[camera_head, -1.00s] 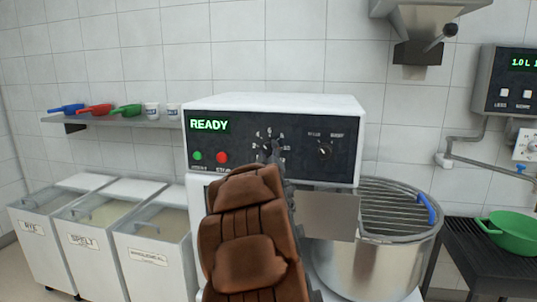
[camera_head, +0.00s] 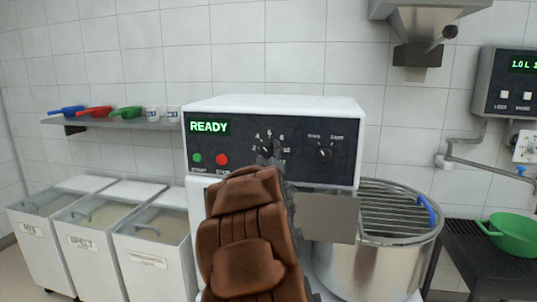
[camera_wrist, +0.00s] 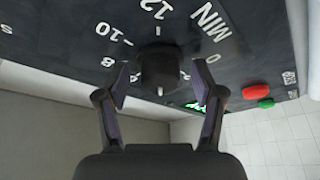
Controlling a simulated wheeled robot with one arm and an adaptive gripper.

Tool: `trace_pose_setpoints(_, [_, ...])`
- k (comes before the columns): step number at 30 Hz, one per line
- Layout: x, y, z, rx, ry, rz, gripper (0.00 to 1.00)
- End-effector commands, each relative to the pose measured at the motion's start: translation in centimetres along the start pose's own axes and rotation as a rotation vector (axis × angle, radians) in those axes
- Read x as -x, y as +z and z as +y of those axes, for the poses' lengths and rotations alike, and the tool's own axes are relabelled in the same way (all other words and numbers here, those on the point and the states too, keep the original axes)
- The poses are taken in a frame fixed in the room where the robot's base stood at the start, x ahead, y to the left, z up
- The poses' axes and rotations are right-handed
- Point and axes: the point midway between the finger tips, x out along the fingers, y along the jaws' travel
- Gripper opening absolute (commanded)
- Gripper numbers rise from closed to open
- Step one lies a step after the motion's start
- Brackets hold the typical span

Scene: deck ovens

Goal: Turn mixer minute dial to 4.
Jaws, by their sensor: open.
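The minute dial is a round black knob (camera_wrist: 160,68) on the mixer's dark panel, with white numbers around it and "MIN" beside it. It also shows, partly covered, in the head view (camera_head: 266,148). In the wrist view, 12, 10 and 8 run down its left and 0 is at its right. My gripper (camera_wrist: 160,88) is open, with one finger on each side of the knob and visible gaps between. In the head view my arm hides most of it.
The mixer display (camera_head: 209,127) reads READY, above a green button (camera_head: 197,158) and a red button (camera_head: 222,159). A second black knob (camera_head: 325,151) is to the right. The mixer bowl (camera_head: 375,265) with its grille stands below right. Flour bins (camera_head: 150,262) are at left.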

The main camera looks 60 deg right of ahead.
Motion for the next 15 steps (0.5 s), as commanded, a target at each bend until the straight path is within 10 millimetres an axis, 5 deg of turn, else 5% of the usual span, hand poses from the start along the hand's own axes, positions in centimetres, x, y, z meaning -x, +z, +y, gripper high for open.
trace_pose_setpoints(15, [3.4,-0.1,0.0,0.000,0.000,0.000,0.68])
